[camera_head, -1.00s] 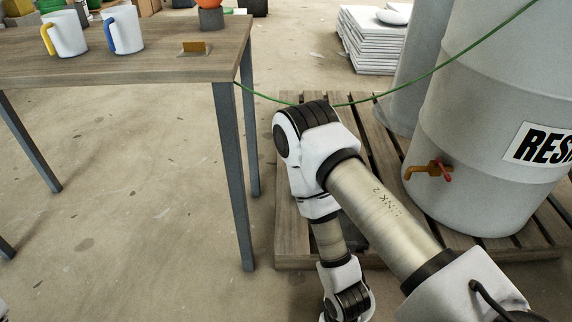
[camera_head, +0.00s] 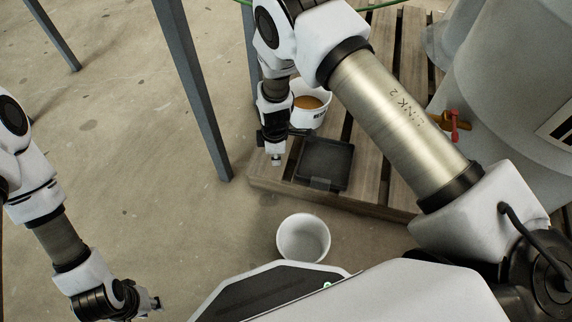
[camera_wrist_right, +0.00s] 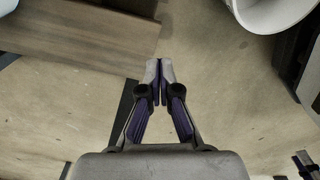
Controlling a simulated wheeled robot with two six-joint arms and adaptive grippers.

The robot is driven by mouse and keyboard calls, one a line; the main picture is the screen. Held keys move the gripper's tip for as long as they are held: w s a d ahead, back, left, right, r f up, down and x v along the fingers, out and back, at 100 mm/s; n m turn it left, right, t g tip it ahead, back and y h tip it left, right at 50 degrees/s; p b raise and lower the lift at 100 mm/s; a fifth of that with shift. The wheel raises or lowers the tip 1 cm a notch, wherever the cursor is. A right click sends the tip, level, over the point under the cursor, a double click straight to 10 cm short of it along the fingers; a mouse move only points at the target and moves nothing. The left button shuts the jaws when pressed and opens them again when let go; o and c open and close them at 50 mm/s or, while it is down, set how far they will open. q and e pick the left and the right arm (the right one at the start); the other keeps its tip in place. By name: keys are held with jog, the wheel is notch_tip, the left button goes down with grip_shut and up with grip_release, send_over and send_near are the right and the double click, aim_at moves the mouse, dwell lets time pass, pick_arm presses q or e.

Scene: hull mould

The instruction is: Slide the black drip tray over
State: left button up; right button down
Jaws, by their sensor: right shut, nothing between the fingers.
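The black drip tray (camera_head: 325,163) lies on the wooden pallet in the head view, near the pallet's front left corner. It is a square, shallow tray with a small tab at its front edge. My right gripper (camera_head: 275,160) points down just left of the tray, apart from it as far as I can tell. In the right wrist view its fingertips (camera_wrist_right: 159,66) meet with nothing between them. My left gripper (camera_head: 155,303) is low at the left in the head view, far from the tray, too small to read.
The pallet (camera_head: 268,183) also carries a white tub (camera_head: 312,118) with orange contents behind the tray and a big grey drum (camera_head: 500,95) with a red-handled tap (camera_head: 455,122). An empty white bucket (camera_head: 303,240) stands on the floor in front. A table leg (camera_head: 195,95) rises left of my right gripper.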

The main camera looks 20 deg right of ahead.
aim_at(290, 179)
notch_tip(290, 179, down, 10)
jog(key=b, duration=0.5)
jog(key=shift+r+b, duration=0.25)
jog(key=shift+b, duration=0.05)
jog(key=d+b, duration=0.1)
jog(key=s+d, duration=0.1)
jog(key=d, duration=0.1)
jog(key=shift+d+b, duration=0.15)
jog(key=shift+b, duration=0.25)
jog(key=shift+s+d, duration=0.15)
jog(key=shift+d, duration=0.1)
jog(key=shift+r, duration=0.15)
jog(key=shift+d, duration=0.1)
